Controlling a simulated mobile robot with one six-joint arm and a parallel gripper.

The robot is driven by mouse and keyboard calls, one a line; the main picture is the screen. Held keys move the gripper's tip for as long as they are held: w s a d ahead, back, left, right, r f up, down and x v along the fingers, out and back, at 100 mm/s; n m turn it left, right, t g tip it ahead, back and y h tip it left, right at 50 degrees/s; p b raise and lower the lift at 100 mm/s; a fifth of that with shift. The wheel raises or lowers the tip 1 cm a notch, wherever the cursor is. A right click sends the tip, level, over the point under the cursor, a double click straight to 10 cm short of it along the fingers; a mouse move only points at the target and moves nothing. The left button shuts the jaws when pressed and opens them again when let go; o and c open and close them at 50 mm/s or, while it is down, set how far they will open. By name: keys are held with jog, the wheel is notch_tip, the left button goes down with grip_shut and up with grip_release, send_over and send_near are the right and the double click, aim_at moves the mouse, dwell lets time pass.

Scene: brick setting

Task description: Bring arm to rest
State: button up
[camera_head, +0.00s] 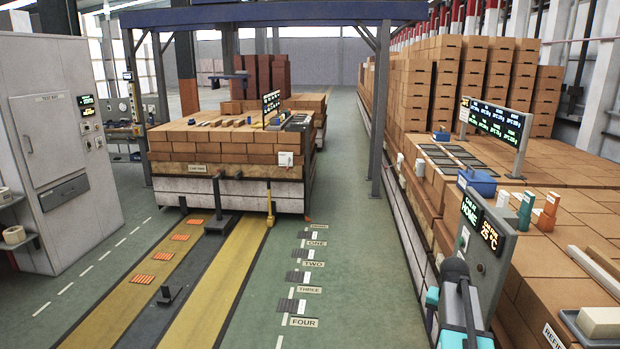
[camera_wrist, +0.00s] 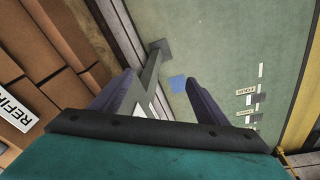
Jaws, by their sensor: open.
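My gripper (camera_wrist: 157,88) shows in the wrist view with its two dark fingers spread apart and nothing held between them. Below the fingers lie a dark bar and a teal body. The gripper looks down past a brick stack toward the green floor. In the head view, dark and teal parts of my arm (camera_head: 456,283) show at the lower right, in front of a grey panel; the fingers cannot be made out there.
The grey panel (camera_head: 497,262) reads HOME and 25 °C beside the long brick bench (camera_head: 565,225). A grey post (camera_wrist: 150,80) stands close by the fingers in the wrist view. A brick-loaded car (camera_head: 230,190) stands on the track. The green aisle (camera_head: 350,250) is clear.

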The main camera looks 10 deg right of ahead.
jog(key=s+a+f+n+y, duration=0.1)
jog(key=s+a+f+n, duration=0.35)
jog(key=a, duration=0.75)
jog(key=s+a+f+n, duration=0.1)
jog(key=a+f, duration=0.6)
jog(key=a, duration=0.4)
jog(key=s+a+f+n+y, duration=0.1)
jog(key=s+a+f+n, duration=0.15)
jog(key=a+f, duration=0.65)
jog(key=s+a+f+g+b, duration=0.2)
jog(key=s+f+g+b, duration=0.4)
jog(key=s+f+b, duration=0.7)
jog(key=s+f, duration=1.2)
jog(key=f, duration=0.3)
jog(key=shift+s+a+n+g, duration=0.25)
jog(key=shift+a+n+g, duration=0.05)
jog(key=shift+a+n, duration=0.1)
